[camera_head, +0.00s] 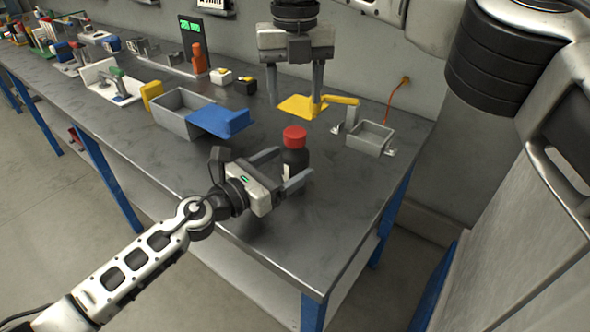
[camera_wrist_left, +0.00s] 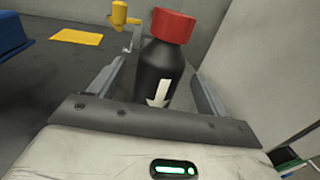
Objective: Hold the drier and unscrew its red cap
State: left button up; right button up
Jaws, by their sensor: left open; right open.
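The drier (camera_head: 294,160) is a black bottle standing upright on the table, with a red cap (camera_head: 294,136) on top. In the left wrist view the drier (camera_wrist_left: 158,73) shows a white arrow mark, and its red cap (camera_wrist_left: 173,25) is on it. My left gripper (camera_head: 288,167) is open, with its fingers on either side of the drier's body; I cannot tell whether they touch it. The left wrist view also shows its fingers (camera_wrist_left: 157,80) spread around the bottle. My right gripper (camera_head: 294,100) is open and empty, pointing down above the table behind the drier.
A grey bin (camera_head: 183,108) with a blue part (camera_head: 220,120) stands left of the drier. A yellow plate (camera_head: 300,106) lies near my right gripper. A grey box (camera_head: 370,138) with a yellow-topped lever (camera_head: 343,101) is at the right.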

aim_at(284, 165)
pick_arm(q)
jog(key=shift+x, duration=1.5)
